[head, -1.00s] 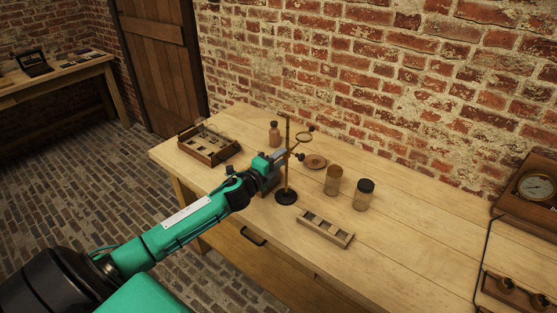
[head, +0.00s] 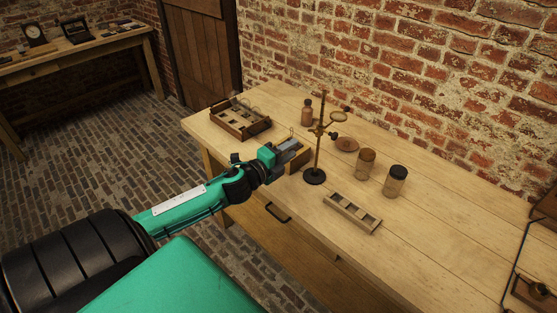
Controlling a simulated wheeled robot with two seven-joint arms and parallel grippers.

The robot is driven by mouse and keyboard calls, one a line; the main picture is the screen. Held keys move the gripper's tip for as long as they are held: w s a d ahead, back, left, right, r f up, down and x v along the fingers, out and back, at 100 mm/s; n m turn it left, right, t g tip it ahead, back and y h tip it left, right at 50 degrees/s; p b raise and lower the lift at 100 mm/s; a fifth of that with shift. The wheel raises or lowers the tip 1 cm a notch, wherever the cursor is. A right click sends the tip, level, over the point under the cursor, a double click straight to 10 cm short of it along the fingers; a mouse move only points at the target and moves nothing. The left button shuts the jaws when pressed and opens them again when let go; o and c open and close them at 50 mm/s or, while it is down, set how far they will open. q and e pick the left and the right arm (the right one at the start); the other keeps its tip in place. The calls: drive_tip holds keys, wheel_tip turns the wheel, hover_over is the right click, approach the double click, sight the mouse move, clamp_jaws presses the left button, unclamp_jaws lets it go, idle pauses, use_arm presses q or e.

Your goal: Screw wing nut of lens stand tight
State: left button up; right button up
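The lens stand (head: 319,140) stands upright on the table, a thin brass-coloured rod on a round dark base (head: 314,177). A round lens holder (head: 339,117) sits out to the right of the rod. A clamp with small dark knobs (head: 333,135) is on the rod; which one is the wing nut is too small to tell. My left gripper (head: 300,152) is just left of the rod, a little below the clamp, and looks apart from it. Its fingers are small and seen from behind, so their opening is unclear. My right gripper is not in view.
A wooden rack (head: 240,133) stands at the table's left end. A small bottle (head: 307,112) is behind the stand. A round brown dish (head: 346,144) and two jars (head: 365,162) (head: 395,181) are to its right. An empty slotted wooden holder (head: 352,224) lies in front.

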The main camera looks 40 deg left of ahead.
use_arm(q)
drive_tip(key=shift+s+a+b, duration=0.15)
drive_tip(key=shift+s+b, duration=0.25)
drive_tip(key=shift+s, duration=1.7)
